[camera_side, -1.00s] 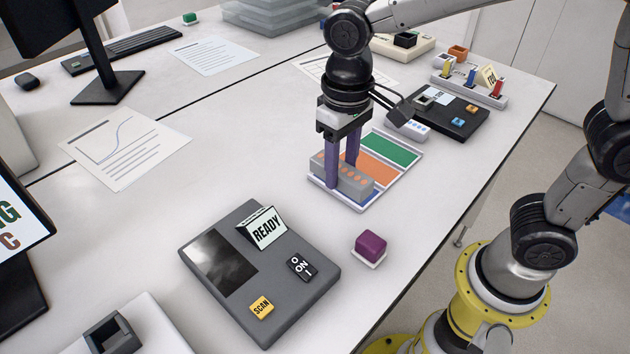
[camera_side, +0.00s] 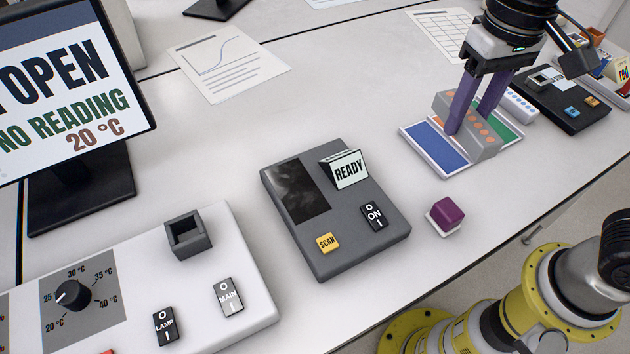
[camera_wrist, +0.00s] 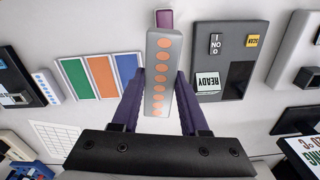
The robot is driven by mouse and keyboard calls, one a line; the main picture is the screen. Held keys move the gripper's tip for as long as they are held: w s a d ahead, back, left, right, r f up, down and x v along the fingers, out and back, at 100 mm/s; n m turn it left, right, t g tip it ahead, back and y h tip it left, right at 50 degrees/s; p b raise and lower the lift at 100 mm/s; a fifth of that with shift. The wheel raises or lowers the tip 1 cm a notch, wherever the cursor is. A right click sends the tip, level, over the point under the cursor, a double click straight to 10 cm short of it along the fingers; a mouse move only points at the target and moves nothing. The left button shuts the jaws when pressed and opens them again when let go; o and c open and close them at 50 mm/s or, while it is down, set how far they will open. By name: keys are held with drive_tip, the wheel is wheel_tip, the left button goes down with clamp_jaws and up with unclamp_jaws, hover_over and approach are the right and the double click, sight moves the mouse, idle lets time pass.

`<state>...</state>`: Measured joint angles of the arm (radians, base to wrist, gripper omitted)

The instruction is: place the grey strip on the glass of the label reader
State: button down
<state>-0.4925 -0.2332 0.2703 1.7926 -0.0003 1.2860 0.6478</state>
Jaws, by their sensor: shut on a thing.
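The grey strip (camera_side: 482,142) is a long block with a row of orange dots on top. My gripper (camera_side: 470,118) is shut on it, with a purple finger on each side. In the wrist view the strip (camera_wrist: 160,75) lies lengthwise between the fingers. It appears raised above the coloured tray. The label reader (camera_side: 345,245) is a dark grey box left of my gripper in the side view. Its black glass (camera_side: 301,190) is bare, beside a READY sign, an ON switch and a yellow SCAN button. The glass also shows in the wrist view (camera_wrist: 240,76).
The tray (camera_side: 432,147) has blue, orange and green panels. A purple block (camera_side: 446,214) on a white base stands between tray and reader. A white device (camera_side: 255,305) with switches and a monitor (camera_side: 70,85) stand to the left. The READY sign (camera_side: 345,169) rises beside the glass.

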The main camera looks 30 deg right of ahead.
drive_tip(key=w+a+r, duration=0.1)
drive_tip(key=a, duration=0.6)
drive_tip(key=n, duration=0.2)
hover_over(297, 189)
drive_tip(key=s, duration=0.1)
drive_tip(key=f, duration=0.9)
drive_tip(key=shift+d+f, duration=0.15)
drive_tip(key=shift+d, duration=0.25)
drive_tip(key=shift+w+a+f, duration=0.35)
drive_tip(key=shift+f, duration=0.3)
drive_tip(key=shift+w+a+f, duration=0.1)
drive_tip(key=shift+f, duration=1.6)
drive_tip(key=shift+f, duration=0.15)
drive_tip(key=shift+c, duration=2.1)
unclamp_jaws()
